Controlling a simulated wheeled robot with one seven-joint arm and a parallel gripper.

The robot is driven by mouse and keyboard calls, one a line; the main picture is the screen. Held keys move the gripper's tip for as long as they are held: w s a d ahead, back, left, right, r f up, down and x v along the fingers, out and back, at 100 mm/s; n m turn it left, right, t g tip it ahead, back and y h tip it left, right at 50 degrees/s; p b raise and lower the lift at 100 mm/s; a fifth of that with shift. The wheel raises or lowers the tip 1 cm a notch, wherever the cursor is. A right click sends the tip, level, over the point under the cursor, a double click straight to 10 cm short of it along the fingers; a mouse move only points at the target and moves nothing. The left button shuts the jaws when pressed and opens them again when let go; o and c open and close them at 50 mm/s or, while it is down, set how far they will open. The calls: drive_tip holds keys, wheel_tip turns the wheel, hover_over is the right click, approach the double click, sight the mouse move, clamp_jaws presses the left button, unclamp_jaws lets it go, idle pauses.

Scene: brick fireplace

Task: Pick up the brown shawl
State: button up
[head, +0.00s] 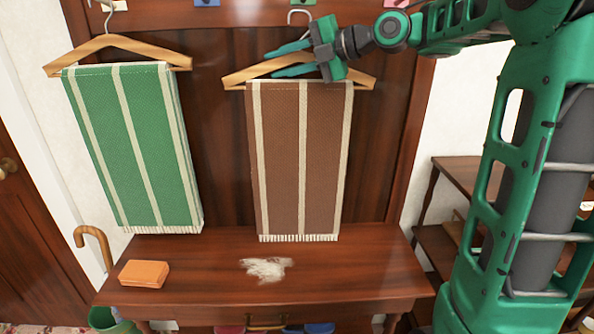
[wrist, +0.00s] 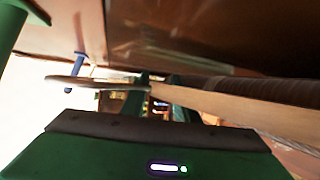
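The brown shawl (head: 280,155) with cream stripes and a fringed lower edge hangs from a wooden hanger (head: 360,81) against the wood panel. My gripper (head: 273,64) is at the top of this hanger, its teal fingers pointing left. The fingers are apart, one above and one below the hanger's left shoulder, and they partly hide it. In the wrist view, the pale wooden hanger (wrist: 215,105) crosses close in front of the gripper, with the brown shawl (wrist: 265,88) on it. Whether a finger touches the wood is unclear.
A green striped shawl (head: 130,150) hangs on another hanger (head: 115,42) at left. Below is a wooden bench (head: 340,270) with an orange box (head: 144,273) and a whitish tuft (head: 266,268). A cane (head: 95,238) leans at left; shelves (head: 440,240) stand at right.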

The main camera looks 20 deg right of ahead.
drive_tip(key=shift+w+a, duration=0.15)
drive_tip(key=shift+a, duration=0.05)
drive_tip(key=shift+d, duration=0.1)
clamp_jaws()
idle(1.2)
